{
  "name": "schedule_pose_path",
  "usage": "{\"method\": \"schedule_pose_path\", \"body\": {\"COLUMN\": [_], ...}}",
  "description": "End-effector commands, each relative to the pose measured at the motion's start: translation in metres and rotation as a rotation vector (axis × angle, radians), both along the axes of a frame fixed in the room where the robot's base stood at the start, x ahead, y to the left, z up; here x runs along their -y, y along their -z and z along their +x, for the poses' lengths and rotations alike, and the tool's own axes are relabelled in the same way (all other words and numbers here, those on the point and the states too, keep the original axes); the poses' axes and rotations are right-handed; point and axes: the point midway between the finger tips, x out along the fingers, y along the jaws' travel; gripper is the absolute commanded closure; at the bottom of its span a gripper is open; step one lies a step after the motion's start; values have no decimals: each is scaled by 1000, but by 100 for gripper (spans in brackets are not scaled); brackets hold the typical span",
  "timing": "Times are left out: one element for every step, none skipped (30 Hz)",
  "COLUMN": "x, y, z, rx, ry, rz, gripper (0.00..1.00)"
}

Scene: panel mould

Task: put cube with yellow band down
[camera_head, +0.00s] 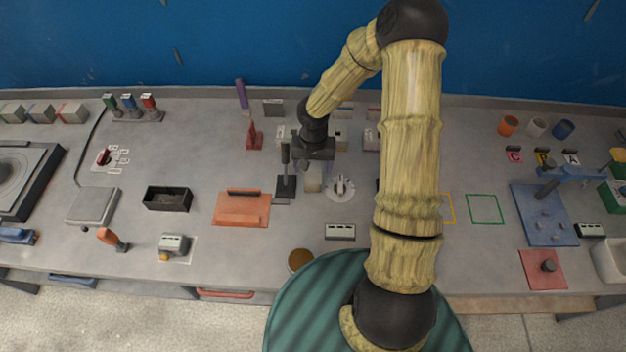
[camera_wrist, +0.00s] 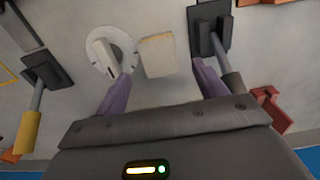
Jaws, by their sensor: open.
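A pale beige cube (camera_wrist: 157,56) stands on the grey bench in the wrist view, with a faint yellowish strip along one edge. It lies between and just ahead of the tips of my gripper (camera_wrist: 164,74), whose two purple fingers are spread apart. I see bare bench between the fingers and the cube. In the head view my gripper (camera_head: 313,160) points down over the middle of the bench, and the pale cube (camera_head: 313,182) shows just below it, partly hidden. No clear yellow band can be made out there.
A white round dial (camera_wrist: 110,52) is close on one side of the cube, a black lever base (camera_wrist: 210,27) on the other. The lever (camera_head: 286,180) also stands beside my gripper in the head view. A green outlined square (camera_head: 485,209) is empty; a yellow outline (camera_head: 447,208) is partly behind my arm.

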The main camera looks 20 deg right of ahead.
Motion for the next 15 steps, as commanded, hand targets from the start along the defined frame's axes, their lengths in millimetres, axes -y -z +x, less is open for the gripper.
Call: {"method": "schedule_pose_path", "body": {"x": [0, 0, 0, 0, 0, 0, 0, 0, 0, 0, -1, -1, -1, -2, -2], "y": [0, 0, 0, 0, 0, 0, 1, 1, 3, 5, 8, 12, 15, 19, 24], "z": [0, 0, 0, 0, 0, 0, 0, 0, -1, -1, -2, -3, -4, -4, -5], "rx": [1, 1, 1, 1, 0, 0, 0, -1, -1, -2, -3, -4, -4, -4, -4], "ry": [0, 0, 0, 0, 0, 0, 0, 0, -1, -2, -1, -2, -1, -2, -2], "rz": [0, 0, 0, 0, 0, 0, -1, -1, -1, -2, -1, -1, -1, 0, 0], "gripper": [29, 29, 29, 29, 29, 29, 29, 29, 29, 29, 29, 29, 29, 29, 29]}}
